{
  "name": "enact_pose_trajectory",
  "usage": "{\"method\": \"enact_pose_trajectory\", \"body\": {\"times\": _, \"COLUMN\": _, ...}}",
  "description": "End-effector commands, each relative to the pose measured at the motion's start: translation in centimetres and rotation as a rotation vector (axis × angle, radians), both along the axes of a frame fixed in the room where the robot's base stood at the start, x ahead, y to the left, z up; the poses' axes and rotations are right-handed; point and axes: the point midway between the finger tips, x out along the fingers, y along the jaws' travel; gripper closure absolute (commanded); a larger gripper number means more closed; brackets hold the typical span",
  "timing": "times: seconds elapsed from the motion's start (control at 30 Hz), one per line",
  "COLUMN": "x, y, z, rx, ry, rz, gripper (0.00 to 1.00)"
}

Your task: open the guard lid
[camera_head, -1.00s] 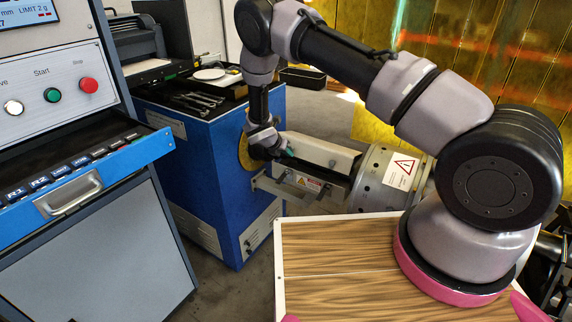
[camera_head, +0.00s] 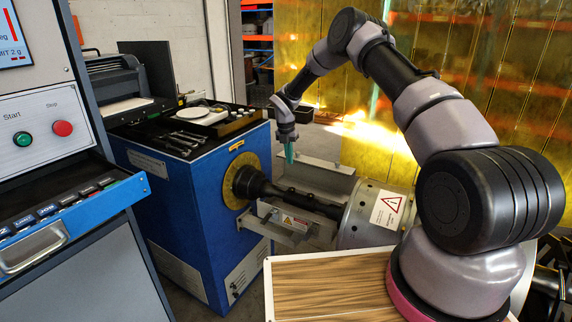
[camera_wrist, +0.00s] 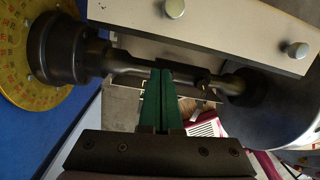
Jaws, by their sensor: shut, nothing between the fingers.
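The guard lid (camera_head: 325,175) is a grey panel along the far side of the rotor shaft in the head view; it stands back from the shaft, which is uncovered. In the wrist view the lid (camera_wrist: 235,30) is the pale panel at the top with two round knobs. The dark rotor shaft (camera_head: 300,200) runs from the spindle to the perforated drum (camera_head: 368,215). My gripper (camera_head: 289,158) is shut and empty, pointing down above the left end of the lid. Its green fingers (camera_wrist: 163,75) show pressed together in the wrist view, in front of the shaft.
The blue machine cabinet (camera_head: 195,195) stands at left, with tools and a white dish (camera_head: 203,117) on top. A yellow dial (camera_head: 232,180) surrounds the spindle. A control panel with an open drawer (camera_head: 85,205) is nearer left. A wooden top (camera_head: 325,290) lies in front.

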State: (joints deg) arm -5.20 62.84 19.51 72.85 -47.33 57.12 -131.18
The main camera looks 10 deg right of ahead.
Motion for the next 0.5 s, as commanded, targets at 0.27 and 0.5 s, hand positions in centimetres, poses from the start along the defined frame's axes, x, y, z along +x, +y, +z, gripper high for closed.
{"method": "enact_pose_trajectory", "body": {"times": 0.27, "x": 1.4, "y": -0.9, "z": 0.4, "rx": -0.001, "ry": -0.002, "rz": 0.002, "gripper": 1.00}}
{"method": "enact_pose_trajectory", "body": {"times": 0.5, "x": 1.8, "y": -1.2, "z": 0.4, "rx": -0.002, "ry": -0.001, "rz": 0.002, "gripper": 1.00}}
